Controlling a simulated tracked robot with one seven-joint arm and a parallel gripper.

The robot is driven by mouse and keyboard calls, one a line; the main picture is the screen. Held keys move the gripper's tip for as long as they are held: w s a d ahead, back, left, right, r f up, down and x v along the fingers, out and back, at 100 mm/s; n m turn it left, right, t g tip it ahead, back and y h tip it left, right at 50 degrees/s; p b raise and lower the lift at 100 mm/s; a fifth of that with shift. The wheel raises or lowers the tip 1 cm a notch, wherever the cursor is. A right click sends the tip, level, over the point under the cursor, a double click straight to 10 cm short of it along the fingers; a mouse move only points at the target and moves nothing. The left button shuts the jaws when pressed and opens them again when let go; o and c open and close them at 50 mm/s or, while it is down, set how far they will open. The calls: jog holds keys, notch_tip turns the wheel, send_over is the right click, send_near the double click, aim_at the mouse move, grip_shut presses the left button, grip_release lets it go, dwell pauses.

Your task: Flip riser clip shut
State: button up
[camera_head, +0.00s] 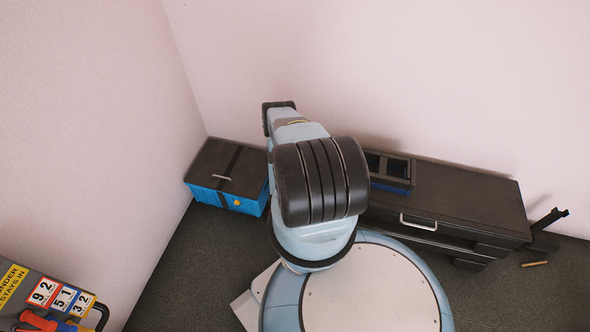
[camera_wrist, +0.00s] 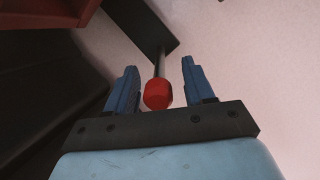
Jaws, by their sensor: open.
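In the wrist view my gripper (camera_wrist: 159,68) is open, with its two blue fingers apart. A red knob (camera_wrist: 158,94) on a thin metal rod (camera_wrist: 161,60) shows between the fingers, nearer the gripper's base than the fingertips. I see a gap on each side, so neither finger appears to touch it. The rod runs up to a dark flat plate (camera_wrist: 145,28) against the pale wall. I cannot tell from these views whether this is the riser clip. In the head view my own arm hides my gripper and whatever is at it.
In the head view a blue box (camera_head: 228,198) with a dark lid stands in the left corner. A dark drawer cabinet (camera_head: 455,205) stands right of my arm, bearing a dark-and-blue tray (camera_head: 392,188). A sign board (camera_head: 45,290) with numbers and a red-handled tool is lower left.

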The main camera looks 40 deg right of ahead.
jog(key=v, duration=1.3)
jog(key=shift+s+a, duration=0.15)
jog(key=shift+a, duration=0.1)
